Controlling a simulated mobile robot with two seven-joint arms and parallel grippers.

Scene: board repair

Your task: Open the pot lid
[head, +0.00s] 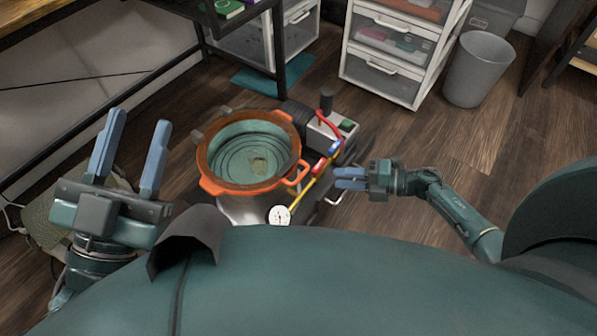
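The pot (236,208) is a pale vessel on the floor in the middle of the head view. Its orange rim (207,168) has side handles, with a round teal surface (240,150) inside it. I cannot tell whether that surface is a see-through lid or the pot's inside. My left gripper (134,150) is open and empty, left of the pot and apart from it. My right gripper (350,178) is to the right of the pot, its fingers pointing left, slightly apart and with nothing visible between them. It is close to the pump's right side; contact cannot be told.
A pump (327,130) with red and yellow hoses and a round gauge (279,215) stands against the pot's right side. White drawers (385,68) and a grey bin (478,70) stand behind. A desk frame is at the upper left. Wooden floor is clear at right.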

